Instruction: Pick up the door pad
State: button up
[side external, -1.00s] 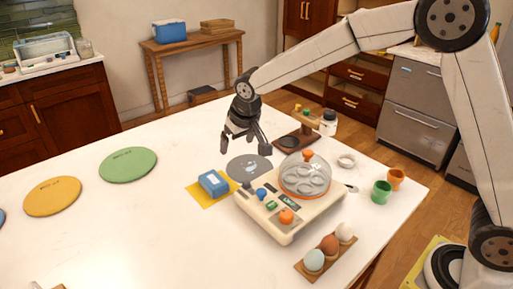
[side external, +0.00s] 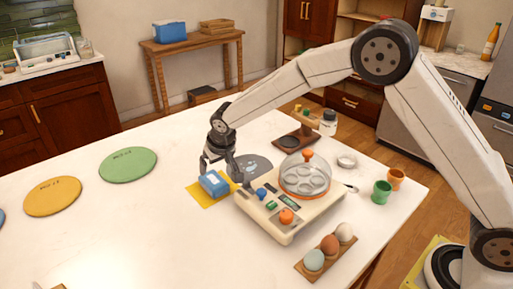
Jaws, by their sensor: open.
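A small blue block-like pad (side external: 213,186) with a pale side lies on a yellow square mat (side external: 197,198) on the white table; it is the likeliest door pad, though its label cannot be read. My gripper (side external: 220,175) is open, pointing down, with one finger at the left far side of the blue pad and the other at its right. The fingers are very close to the pad; I cannot tell whether they touch it. A grey disc (side external: 257,166) lies just behind, partly hidden by my gripper.
A cream egg cooker (side external: 270,219) with a clear dome (side external: 305,178) stands close on the right. An egg holder (side external: 306,268), green cup (side external: 381,193) and orange cup (side external: 396,180) are farther right. Green (side external: 128,165) and yellow (side external: 53,196) discs lie left, with clear table between.

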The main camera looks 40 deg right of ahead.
aim_at(212, 178)
jog(key=shift+x, duration=1.3)
jog(key=shift+x, duration=2.6)
jog(key=shift+a, duration=0.15)
jog(key=c, duration=1)
jog(key=shift+r, duration=0.2)
